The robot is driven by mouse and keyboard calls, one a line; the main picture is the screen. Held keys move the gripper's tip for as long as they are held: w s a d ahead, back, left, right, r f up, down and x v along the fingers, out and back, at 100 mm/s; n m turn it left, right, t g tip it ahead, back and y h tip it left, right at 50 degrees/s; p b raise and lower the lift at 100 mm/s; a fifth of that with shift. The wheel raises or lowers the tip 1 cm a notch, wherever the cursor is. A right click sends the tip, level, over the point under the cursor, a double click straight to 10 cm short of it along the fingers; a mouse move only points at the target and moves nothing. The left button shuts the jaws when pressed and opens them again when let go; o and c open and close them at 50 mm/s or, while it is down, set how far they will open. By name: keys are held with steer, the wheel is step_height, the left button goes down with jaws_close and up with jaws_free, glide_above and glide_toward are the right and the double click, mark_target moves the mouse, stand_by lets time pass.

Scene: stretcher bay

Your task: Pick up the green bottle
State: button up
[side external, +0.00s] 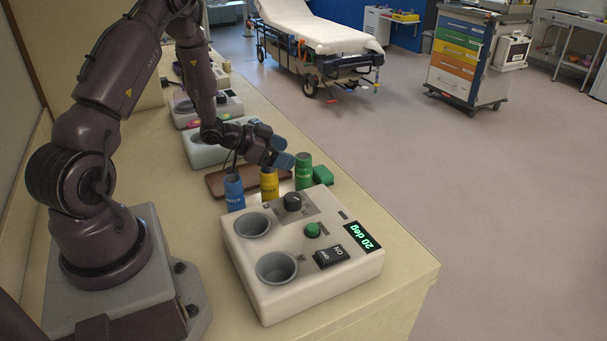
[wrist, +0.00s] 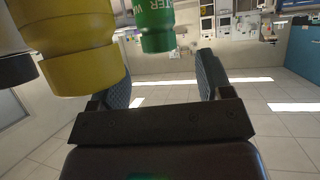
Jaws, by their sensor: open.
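The green bottle (side external: 303,171) stands upright on the counter, at the right end of a row with a yellow bottle (side external: 269,185) and a blue bottle (side external: 234,193). My gripper (side external: 284,161) is open and empty, behind the yellow bottle and just left of the green one. In the wrist view the scene looks upside down. There the green bottle (wrist: 156,30) lies ahead of the gap between my open fingers (wrist: 161,80), apart from them. The yellow bottle (wrist: 80,50) is large and close at the left, near the left finger.
A white device (side external: 300,295) with two round wells, a knob, a green button, a switch and a display reading "20 deg" stands in front of the bottles. A brown tray (side external: 216,184) and a green object (side external: 323,176) lie behind. More devices (side external: 207,148) stand farther along the counter.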

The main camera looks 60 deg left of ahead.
mark_target(301, 157)
steer(key=shift+r+x, duration=0.15)
steer(key=shift+x, duration=1.3)
steer(key=shift+r+x, duration=0.15)
steer(key=shift+x, duration=1.25)
steer(key=shift+w+d, duration=0.1)
steer(key=shift+w, duration=0.05)
steer(key=c, duration=1.1)
